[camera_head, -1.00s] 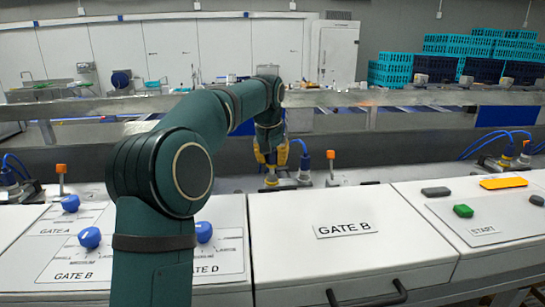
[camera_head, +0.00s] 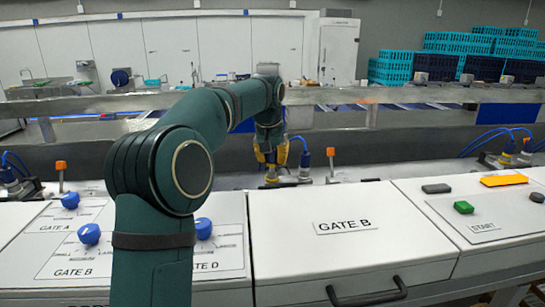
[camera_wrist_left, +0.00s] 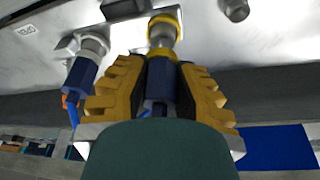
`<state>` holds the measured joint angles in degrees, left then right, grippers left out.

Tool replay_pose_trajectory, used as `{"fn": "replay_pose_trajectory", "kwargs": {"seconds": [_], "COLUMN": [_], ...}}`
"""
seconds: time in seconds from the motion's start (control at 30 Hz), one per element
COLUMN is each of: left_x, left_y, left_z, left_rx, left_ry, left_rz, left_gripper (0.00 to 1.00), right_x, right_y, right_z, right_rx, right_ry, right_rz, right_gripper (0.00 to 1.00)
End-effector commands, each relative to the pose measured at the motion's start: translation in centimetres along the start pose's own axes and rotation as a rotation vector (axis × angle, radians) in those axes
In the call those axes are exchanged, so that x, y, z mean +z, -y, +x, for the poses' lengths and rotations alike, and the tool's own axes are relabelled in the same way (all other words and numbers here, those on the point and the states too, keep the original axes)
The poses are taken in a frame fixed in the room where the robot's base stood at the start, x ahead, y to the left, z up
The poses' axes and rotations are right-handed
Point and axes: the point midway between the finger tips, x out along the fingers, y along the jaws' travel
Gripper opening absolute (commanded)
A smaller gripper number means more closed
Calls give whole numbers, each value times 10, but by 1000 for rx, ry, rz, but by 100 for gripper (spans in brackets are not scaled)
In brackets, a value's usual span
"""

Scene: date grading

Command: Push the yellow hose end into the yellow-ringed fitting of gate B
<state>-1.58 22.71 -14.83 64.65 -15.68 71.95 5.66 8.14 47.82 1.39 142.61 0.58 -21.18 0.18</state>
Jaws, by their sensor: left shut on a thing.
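My left gripper (camera_head: 271,162) with yellow fingers is behind the gate B panel; in the left wrist view (camera_wrist_left: 156,88) it is shut on a dark blue hose end (camera_wrist_left: 160,85). The yellow-ringed fitting (camera_wrist_left: 163,38) is straight ahead of the fingers, in line with the hose end. A yellow band shows where the two meet. They look to be touching, but I cannot tell how deep the hose end sits. In the head view the fitting is low beneath the gripper and mostly hidden. My right gripper is not in view.
A second blue hose connector (camera_wrist_left: 83,78) stands on a metal fitting close beside the gripper; it also shows in the head view (camera_head: 304,166). An orange-topped switch (camera_head: 331,160) stands to its right. The GATE B panel (camera_head: 300,255) is in front, and a metal rail (camera_head: 400,95) runs behind.

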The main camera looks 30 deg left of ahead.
Motion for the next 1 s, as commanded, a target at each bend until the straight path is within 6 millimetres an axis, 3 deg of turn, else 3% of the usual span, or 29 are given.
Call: {"fn": "replay_pose_trajectory", "kwargs": {"seconds": [1.0], "left_x": [4], "left_y": [0], "left_z": [13], "left_rx": [0], "left_ry": [0], "left_rz": [0], "left_gripper": [0], "right_x": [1], "right_y": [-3], "right_z": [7], "right_rx": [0], "right_ry": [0], "right_rz": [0], "right_gripper": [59]}}
